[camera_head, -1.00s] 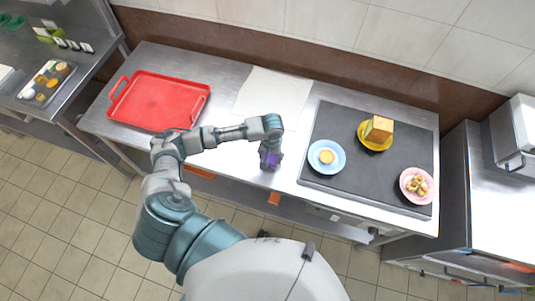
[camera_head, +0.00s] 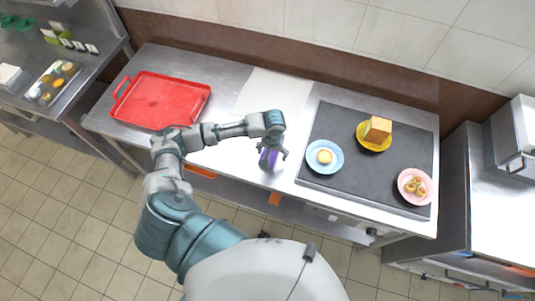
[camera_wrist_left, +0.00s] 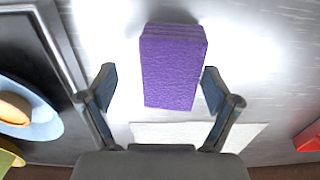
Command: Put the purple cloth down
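The purple cloth (camera_wrist_left: 172,65) is a folded block on the shiny steel counter in the left wrist view. In the head view it shows as a small purple patch (camera_head: 268,157) near the counter's front edge, partly covered by my left gripper (camera_head: 273,154). In the left wrist view, the two fingers of my left gripper (camera_wrist_left: 158,85) are spread apart, one on each side of the cloth, with a visible gap to it on both sides. My right gripper is in neither view.
A red tray (camera_head: 160,101) lies on the counter at left, a whitish sheet (camera_head: 273,92) behind the cloth. To the right, a dark board (camera_head: 345,120) bears a blue plate (camera_head: 336,167), a yellow plate (camera_head: 363,141) and a pink plate (camera_head: 404,192) with food.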

